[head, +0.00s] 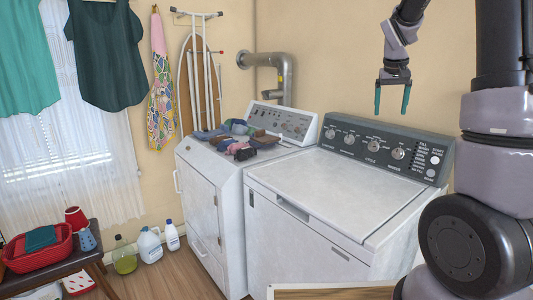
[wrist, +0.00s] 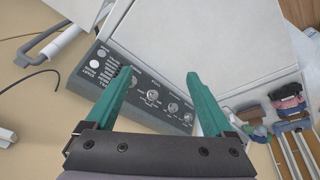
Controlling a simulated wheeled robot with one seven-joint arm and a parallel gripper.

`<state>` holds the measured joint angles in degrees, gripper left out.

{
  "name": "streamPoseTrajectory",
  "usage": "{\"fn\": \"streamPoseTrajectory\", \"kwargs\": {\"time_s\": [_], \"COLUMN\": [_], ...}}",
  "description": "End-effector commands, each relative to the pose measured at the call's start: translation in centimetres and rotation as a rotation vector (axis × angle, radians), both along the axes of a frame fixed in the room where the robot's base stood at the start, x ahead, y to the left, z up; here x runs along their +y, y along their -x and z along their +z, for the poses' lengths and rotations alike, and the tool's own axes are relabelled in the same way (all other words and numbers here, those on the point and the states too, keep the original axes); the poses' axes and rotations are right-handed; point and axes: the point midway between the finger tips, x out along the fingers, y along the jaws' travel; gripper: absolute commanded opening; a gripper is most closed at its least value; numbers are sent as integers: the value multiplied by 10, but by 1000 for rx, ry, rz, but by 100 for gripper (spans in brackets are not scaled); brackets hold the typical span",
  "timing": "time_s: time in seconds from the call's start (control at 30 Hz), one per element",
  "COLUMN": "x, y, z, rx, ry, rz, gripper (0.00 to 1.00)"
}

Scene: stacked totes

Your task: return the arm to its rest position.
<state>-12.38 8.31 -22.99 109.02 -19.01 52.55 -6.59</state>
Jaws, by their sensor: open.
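My gripper (head: 392,98) hangs from my arm at the upper right of the head view, fingers pointing down, in front of the wall and above the washer's control panel. Its two green fingers are apart and nothing is between them. In the wrist view my gripper (wrist: 160,90) also shows spread fingers with the washer's panel behind them. The top-loading washer (head: 330,190) stands below it, lid closed. My gripper is clear of it.
A dryer (head: 208,195) left of the washer holds several folded or rolled cloths (head: 235,138). A metal duct (head: 280,70) and an ironing board (head: 200,80) are at the wall behind. A bench with a red basket (head: 38,255) and several bottles (head: 150,245) stand at left.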

Motion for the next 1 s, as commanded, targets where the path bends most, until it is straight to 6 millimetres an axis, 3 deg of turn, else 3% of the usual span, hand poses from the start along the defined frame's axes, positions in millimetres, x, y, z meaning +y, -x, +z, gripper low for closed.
{"fn": "streamPoseTrajectory", "kwargs": {"time_s": [0.1,0.3,0.43,0.6,0.8,1.0], "x": [25,69,96,125,141,143], "y": [46,124,176,234,268,273], "z": [29,60,71,71,63,61], "rx": [-66,-159,-217,-278,-314,-319], "ry": [-108,-249,-315,-367,-390,-393], "rz": [-14,-20,-20,-20,-23,-25], "gripper": [87,87,87,87,87,87]}}
